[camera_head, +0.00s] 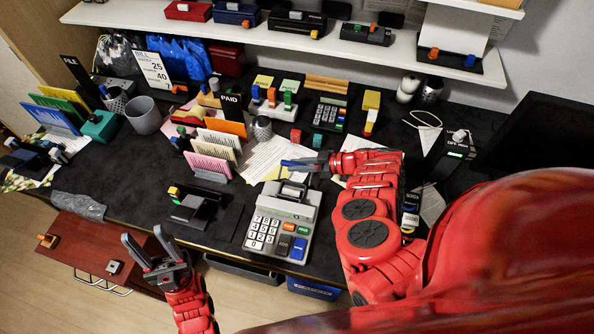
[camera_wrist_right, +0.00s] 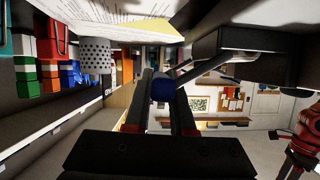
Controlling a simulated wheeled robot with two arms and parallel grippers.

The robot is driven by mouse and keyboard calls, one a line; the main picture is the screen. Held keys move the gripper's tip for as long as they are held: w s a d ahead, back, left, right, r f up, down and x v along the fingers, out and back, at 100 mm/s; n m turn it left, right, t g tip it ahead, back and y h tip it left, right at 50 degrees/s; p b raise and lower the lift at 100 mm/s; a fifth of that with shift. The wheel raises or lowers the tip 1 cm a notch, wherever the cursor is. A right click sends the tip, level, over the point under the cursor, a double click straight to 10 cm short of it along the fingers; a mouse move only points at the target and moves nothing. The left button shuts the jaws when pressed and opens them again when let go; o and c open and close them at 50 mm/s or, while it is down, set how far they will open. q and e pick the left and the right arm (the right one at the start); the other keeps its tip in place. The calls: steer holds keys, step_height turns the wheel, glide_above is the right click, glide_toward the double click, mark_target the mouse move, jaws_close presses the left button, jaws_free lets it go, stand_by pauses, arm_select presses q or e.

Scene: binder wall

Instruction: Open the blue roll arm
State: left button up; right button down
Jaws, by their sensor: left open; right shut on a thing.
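A blue knob (camera_wrist_right: 163,88) sits between the two fingers of my right gripper (camera_wrist_right: 162,92) in the right wrist view; I take it to be part of the blue roll arm. In the head view my right gripper (camera_head: 303,163) reaches in from the right, just above the back of a grey printing calculator (camera_head: 280,226), and blue shows at its fingertips. The fingers are shut on the knob. How far the arm is swung, and its hinge, cannot be made out. My left gripper (camera_head: 155,259) is open and empty, in front of the desk's front edge.
A black stapler-like device (camera_head: 193,207) stands left of the calculator. Colored file sorters (camera_head: 213,158) and papers lie behind it. A black monitor (camera_head: 540,125) stands at the right. A brown board (camera_head: 95,245) is at the lower left. Bare black desk (camera_head: 120,180) lies at the left.

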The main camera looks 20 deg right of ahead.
steer(key=shift+f+m+g+b, duration=0.3)
steer(key=shift+f+m+b, duration=0.1)
steer(key=shift+b, duration=0.4)
steer(key=c, duration=0.8)
jaws_free()
steer(key=shift+o, duration=0.2)
steer(key=shift+w+r, duration=0.1)
steer(key=b+v, duration=0.3)
steer(key=v, duration=1.4)
steer(key=shift+d, duration=0.35)
